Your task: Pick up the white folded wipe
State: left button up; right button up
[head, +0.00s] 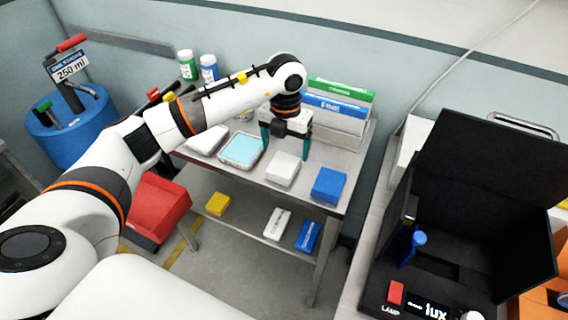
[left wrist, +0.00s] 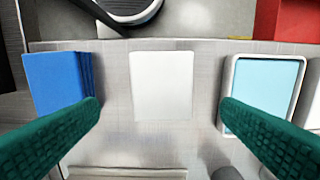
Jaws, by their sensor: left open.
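The white folded wipe (head: 283,170) lies flat on the grey metal table, between a light blue tray and a blue folded stack. In the left wrist view the wipe (left wrist: 162,85) is in the middle, between the fingers as seen from above. My left gripper (head: 286,147) is open and empty, with green fingers pointing down, above and just behind the wipe. In the left wrist view the fingers (left wrist: 160,104) are spread wider than the wipe. They look apart from it; the exact height above it is hard to tell.
The light blue tray (head: 241,149) and the blue stack (head: 329,185) flank the wipe. Another white item (head: 206,139) lies further left. A rack with green and blue boxes (head: 337,106) stands behind my gripper. A black open case (head: 470,230) is at right.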

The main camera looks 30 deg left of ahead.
aim_at(284, 163)
pick_arm(q)
jog(key=f+p, duration=0.1)
jog(key=f, duration=0.1)
jog(key=f+p, duration=0.1)
jog(key=f, duration=0.1)
jog(key=shift+s+a+f, duration=0.1)
jog(key=shift+s+f, duration=0.05)
jog(key=shift+s, duration=0.05)
jog(key=shift+f, duration=0.45)
pick_arm(e)
jog(key=shift+w+r, duration=0.9)
jog(key=shift+r, duration=0.3)
pick_arm(q)
jog(key=shift+c, duration=0.4)
jog(key=c, duration=1)
pick_arm(e)
jog(key=shift+s, duration=0.15)
